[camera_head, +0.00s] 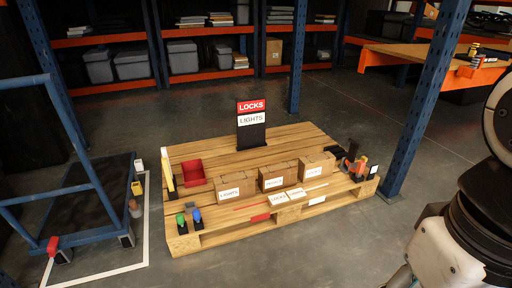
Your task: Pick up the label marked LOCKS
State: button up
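A small pale label that appears to read LOCKS (278,199) lies near the front edge of the wooden pallet platform (221,231). A second small label (297,193) lies just right of it; its word is too small to read surely. A red sign panel marked LOCKS (252,105) tops a dark stand at the back of the platform, above a white LIGHTS panel (252,119). The right cardboard box (327,160) also bears a white label (314,172), hard to read. Part of my arm shows at the right edge; my gripper is not in view.
Two more labelled boxes, left (235,179) and middle (277,170), stand behind the small labels. A red bin (193,173), green and blue items (189,221) and dark items at right share the platform. A blue cart (88,190) and blue post (414,110) flank it.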

aim_at(277, 198)
jog(key=i+j+z, duration=0.15)
jog(key=i+j, duration=0.15)
jog(key=i+j+z, duration=0.15)
jog(key=i+j, duration=0.15)
jog(key=i+j+z, duration=0.1)
jog(key=i+j, duration=0.15)
jog(key=j, duration=0.15)
jog(key=i+j+z, duration=0.15)
jog(key=i+j, duration=0.15)
jog(key=i+j+z, duration=0.15)
jog(key=j, duration=0.35)
jog(key=i, duration=0.05)
